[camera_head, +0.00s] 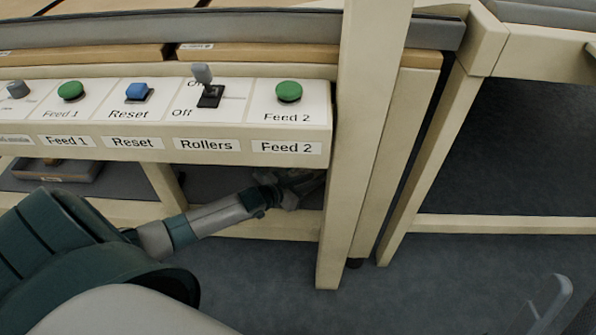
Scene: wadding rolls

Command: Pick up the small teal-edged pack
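I cannot make out the small teal-edged pack in this view. My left arm reaches in from the left, below the control panel. My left gripper (306,184) is in shadow under the panel's right end, close to the cream post. Its fingers are dark and partly lost against the post and frame, so I cannot tell whether they are open or hold anything. At the bottom right corner a grey curved part shows, perhaps of my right arm or gripper; its fingers cannot be made out.
The cream control panel (222,132) carries green, blue and lever controls above my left arm. A cream upright post (352,200) stands just right of the gripper. A low box (58,172) lies under the panel at left. Dark floor is open at right, beyond a low crossbar (500,224).

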